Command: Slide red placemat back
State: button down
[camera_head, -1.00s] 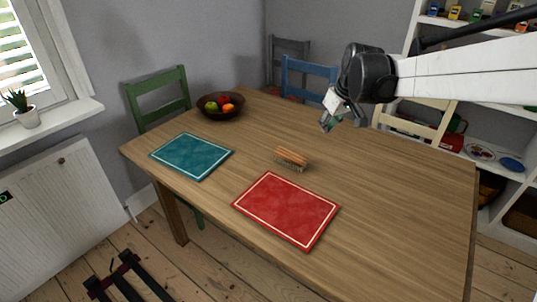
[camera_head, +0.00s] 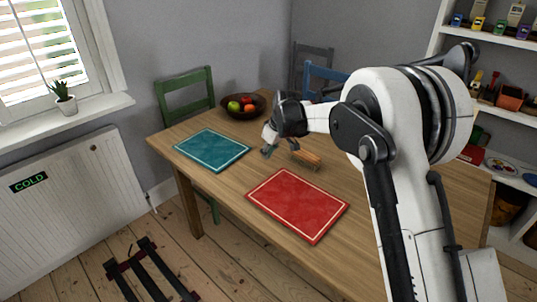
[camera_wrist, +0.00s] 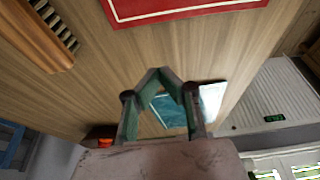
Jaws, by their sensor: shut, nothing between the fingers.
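The red placemat (camera_head: 297,206), with a thin white border line, lies flat on the wooden table near its front edge. Its border also shows at the top of the wrist view (camera_wrist: 180,9). My gripper (camera_head: 268,151) is in the air above the table, behind the placemat and apart from it, between the brush and the teal placemat. In the wrist view its fingertips (camera_wrist: 160,73) meet with nothing between them. My arm covers the table's right part in the head view.
A wooden brush (camera_head: 305,157) lies behind the red placemat, close to my gripper; it also shows in the wrist view (camera_wrist: 38,36). A teal placemat (camera_head: 212,150) lies to the left. A fruit bowl (camera_head: 243,106) stands at the back. Chairs line the far side.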

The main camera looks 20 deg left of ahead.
aim_at(262, 169)
jog(key=x, duration=0.7)
jog(key=shift+b, duration=0.4)
jog(key=shift+s+d+r, duration=0.1)
jog(key=shift+s+d, duration=0.15)
jog(key=shift+d, duration=0.25)
jog(key=shift+s+d+r, duration=0.1)
jog(key=shift+s+d, duration=0.15)
jog(key=shift+d, duration=0.25)
jog(key=shift+s+d, duration=0.2)
jog(key=shift+d, duration=0.25)
jog(key=shift+s+d, duration=0.2)
jog(key=shift+d, duration=0.2)
